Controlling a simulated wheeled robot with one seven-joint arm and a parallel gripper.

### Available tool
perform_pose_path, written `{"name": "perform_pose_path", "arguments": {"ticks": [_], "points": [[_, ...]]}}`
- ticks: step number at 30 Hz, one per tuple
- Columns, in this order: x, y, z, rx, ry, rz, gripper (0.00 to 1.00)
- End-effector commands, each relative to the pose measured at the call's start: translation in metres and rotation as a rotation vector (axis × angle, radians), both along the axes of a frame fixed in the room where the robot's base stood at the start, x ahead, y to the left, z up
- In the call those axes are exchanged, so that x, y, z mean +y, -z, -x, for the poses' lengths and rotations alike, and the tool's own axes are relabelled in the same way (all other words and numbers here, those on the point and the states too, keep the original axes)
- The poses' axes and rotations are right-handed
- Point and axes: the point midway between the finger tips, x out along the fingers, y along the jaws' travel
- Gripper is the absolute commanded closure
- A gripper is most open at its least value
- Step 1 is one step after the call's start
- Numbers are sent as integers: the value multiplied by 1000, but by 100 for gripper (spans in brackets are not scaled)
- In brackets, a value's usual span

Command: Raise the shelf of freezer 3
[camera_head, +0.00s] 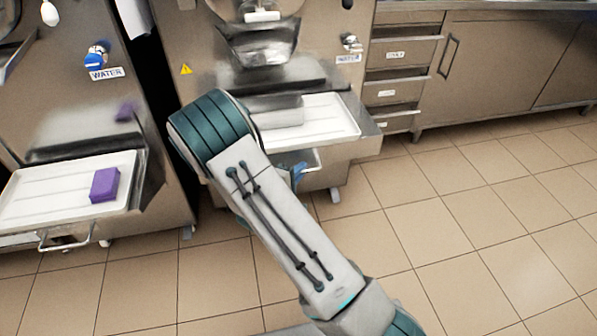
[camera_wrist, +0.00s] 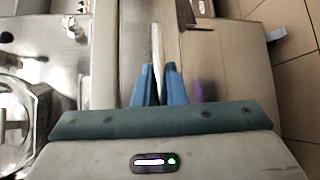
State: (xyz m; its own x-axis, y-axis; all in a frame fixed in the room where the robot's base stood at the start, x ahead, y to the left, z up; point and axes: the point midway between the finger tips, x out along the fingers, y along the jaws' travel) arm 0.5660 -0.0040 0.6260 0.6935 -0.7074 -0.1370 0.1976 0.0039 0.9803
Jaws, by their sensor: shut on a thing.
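The middle freezer (camera_head: 185,40) has a pull-out shelf with a white tray (camera_head: 335,117), low on its front and roughly level. A metal handle (camera_head: 313,158) hangs below the shelf's front edge. My gripper (camera_head: 299,172) is at this handle, mostly hidden behind my arm in the head view. In the wrist view, my gripper's blue fingers (camera_wrist: 160,80) are close together around a pale narrow bar (camera_wrist: 156,45), which looks like the shelf handle. No freezer number is readable.
Another freezer (camera_head: 60,110) on the left has a shelf with a white tray (camera_head: 30,195) holding a purple block (camera_head: 105,184). Steel drawers (camera_head: 395,90) and a cabinet (camera_head: 490,65) stand at the right. The tiled floor (camera_head: 480,220) at the right is clear.

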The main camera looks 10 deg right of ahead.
Motion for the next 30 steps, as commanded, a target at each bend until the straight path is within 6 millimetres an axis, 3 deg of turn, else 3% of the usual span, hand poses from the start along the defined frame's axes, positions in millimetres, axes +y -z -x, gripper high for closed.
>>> {"name": "perform_pose_path", "arguments": {"ticks": [1, 3, 14, 15, 17, 26, 30], "points": [[1, -11, 0, 4, -2, -1, 100], [1, -14, 0, 4, -2, -2, 100], [1, -16, -1, -1, -1, 0, 100], [1, -16, -1, -2, -1, 0, 81], [1, -16, 0, -2, -1, 0, 68], [1, -14, 1, 4, 0, -1, 68], [10, -16, 10, 5, -2, -2, 68]]}}
